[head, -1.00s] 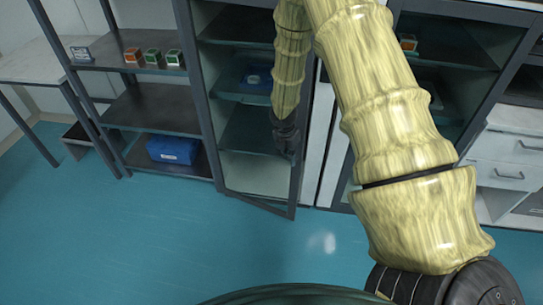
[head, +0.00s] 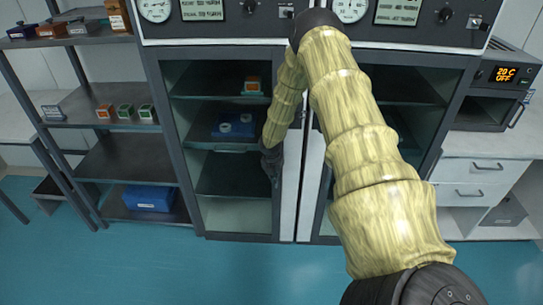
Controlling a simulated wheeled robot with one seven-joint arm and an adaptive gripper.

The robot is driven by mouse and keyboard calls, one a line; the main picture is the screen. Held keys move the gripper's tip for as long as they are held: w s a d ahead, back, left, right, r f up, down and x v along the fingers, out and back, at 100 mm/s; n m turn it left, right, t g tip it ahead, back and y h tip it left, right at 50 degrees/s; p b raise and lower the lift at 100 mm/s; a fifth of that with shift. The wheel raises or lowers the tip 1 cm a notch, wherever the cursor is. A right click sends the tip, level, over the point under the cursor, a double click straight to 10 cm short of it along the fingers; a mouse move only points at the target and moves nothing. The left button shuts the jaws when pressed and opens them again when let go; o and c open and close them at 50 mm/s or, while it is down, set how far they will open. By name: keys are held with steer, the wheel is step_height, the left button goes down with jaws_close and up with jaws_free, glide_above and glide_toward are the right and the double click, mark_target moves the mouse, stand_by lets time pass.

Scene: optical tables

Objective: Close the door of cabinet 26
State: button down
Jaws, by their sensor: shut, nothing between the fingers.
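Two glass-fronted cabinets stand side by side, and no number 26 is readable on either. The left cabinet's dark-framed glass door (head: 235,237) looks flush with its frame, with no gap that I can see. My gripper (head: 272,170) is shut and empty, in front of this door near its right edge. Whether it touches the door I cannot tell. My arm hides part of the right cabinet (head: 318,205) and the upper right of the left door.
Shelves inside the left cabinet hold a blue tray (head: 222,131) and a small orange box (head: 252,84). An open rack (head: 125,165) with a blue box (head: 148,198) stands left. White drawers (head: 470,172) and an oven (head: 490,105) are right. The blue floor in front is clear.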

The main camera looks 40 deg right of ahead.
steer(key=shift+w+d+r, duration=0.2)
steer(key=shift+w+d, duration=0.1)
steer(key=shift+d, duration=0.15)
steer(key=shift+d+r, duration=0.1)
steer(key=shift+d, duration=0.05)
steer(key=s+a, duration=0.3)
steer(key=a, duration=0.2)
steer(key=b+v, duration=0.1)
steer(key=v, duration=0.8)
steer(key=shift+d+r+b, duration=0.2)
steer(key=shift+b, duration=0.15)
